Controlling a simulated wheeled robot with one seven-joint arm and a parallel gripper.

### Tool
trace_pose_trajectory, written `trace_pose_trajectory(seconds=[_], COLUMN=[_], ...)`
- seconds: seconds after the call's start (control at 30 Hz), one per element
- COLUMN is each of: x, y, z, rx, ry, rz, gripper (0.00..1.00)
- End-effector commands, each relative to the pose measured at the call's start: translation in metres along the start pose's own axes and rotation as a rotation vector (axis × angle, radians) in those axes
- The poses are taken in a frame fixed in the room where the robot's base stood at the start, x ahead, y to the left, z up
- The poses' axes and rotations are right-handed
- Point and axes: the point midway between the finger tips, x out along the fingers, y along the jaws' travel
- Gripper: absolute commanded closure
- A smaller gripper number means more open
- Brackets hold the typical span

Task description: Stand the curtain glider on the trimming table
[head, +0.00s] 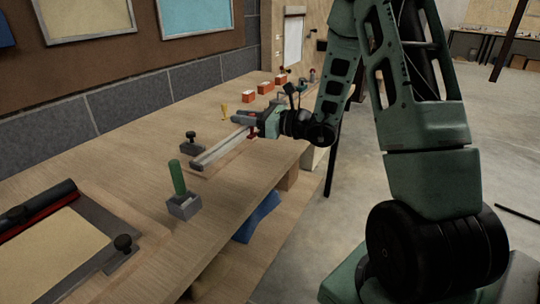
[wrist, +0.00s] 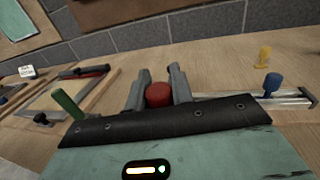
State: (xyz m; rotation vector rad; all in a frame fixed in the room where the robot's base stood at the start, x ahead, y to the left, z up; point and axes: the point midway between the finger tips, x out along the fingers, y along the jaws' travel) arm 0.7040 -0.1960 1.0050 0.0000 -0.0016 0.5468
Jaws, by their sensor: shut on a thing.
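My gripper (head: 246,120) is over the wooden workbench, beside a long pale rail. In the wrist view its two grey fingers (wrist: 158,78) are shut on a red rounded piece (wrist: 158,95), which I take to be the curtain glider. A little of the red piece (head: 253,133) shows below the fingers in the head view; its lower part is hidden in the wrist view. The likely trimming table is a grey-framed tan board (head: 45,255) with a red and black bar, at the bench's near left. It also shows at the left of the wrist view (wrist: 48,102).
A green peg (head: 177,177) stands in a grey block near the bench's front edge. The rail (head: 215,152) and a black-knobbed block (head: 190,142) lie close to my gripper. A yellow piece (head: 224,110) and orange boxes (head: 265,88) are farther back. Bare bench lies left of the block.

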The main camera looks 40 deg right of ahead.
Motion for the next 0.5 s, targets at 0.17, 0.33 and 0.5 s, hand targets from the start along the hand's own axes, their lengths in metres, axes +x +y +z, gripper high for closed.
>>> trace_pose_trajectory(seconds=[0.17, 0.33, 0.5], x=[0.0, 0.0, 0.0], y=[0.0, 0.0, 0.001], z=[-0.035, -0.054, -0.074], rx=[0.005, 0.001, 0.003], ry=[0.003, 0.001, 0.003], rz=[-0.002, -0.002, -0.001], gripper=[1.0, 1.0, 1.0])
